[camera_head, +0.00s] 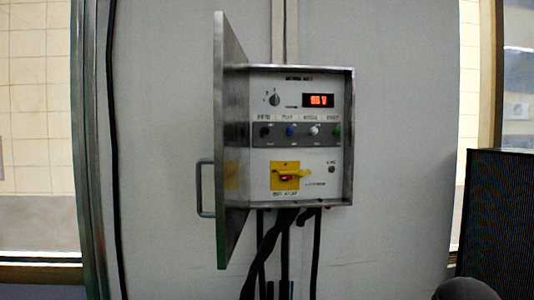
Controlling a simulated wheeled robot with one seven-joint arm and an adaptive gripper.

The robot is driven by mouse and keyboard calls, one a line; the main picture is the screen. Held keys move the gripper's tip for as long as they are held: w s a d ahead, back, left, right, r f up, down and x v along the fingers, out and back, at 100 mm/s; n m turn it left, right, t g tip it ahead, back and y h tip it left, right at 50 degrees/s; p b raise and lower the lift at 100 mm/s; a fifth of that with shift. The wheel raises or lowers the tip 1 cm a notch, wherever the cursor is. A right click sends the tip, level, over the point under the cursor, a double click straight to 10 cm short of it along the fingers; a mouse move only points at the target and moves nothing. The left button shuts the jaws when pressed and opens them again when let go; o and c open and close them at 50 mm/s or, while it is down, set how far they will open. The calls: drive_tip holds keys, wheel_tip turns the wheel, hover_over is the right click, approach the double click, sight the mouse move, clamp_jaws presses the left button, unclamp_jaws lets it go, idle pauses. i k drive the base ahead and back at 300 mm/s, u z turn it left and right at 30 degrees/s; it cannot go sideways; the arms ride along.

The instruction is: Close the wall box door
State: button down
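The wall box (349,135) hangs on a grey wall panel near the middle of the head view. Its metal door (230,140) is hinged on the box's left side and stands wide open, swung out toward me so I see it nearly edge-on. A U-shaped door handle (202,188) sticks out to the left from the lower part of the door. Inside the box, a red digital display, a row of coloured buttons and a yellow switch plate are uncovered. My gripper does not show in this view.
Thick black cables (275,250) hang from the bottom of the box. A thin black cable (113,150) runs down the wall at left. A dark screen-like panel (497,225) stands at lower right, and a dark rounded shape (466,289) is at the bottom edge.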

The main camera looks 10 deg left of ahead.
sight(231, 161)
drive_tip(key=z, duration=2.45)
drive_tip(key=k, duration=1.5)
drive_tip(key=u, duration=2.05)
drive_tip(key=i, duration=1)
drive_tip(key=z, duration=1.85)
drive_tip(key=k, duration=0.15)
drive_tip(key=u, duration=0.05)
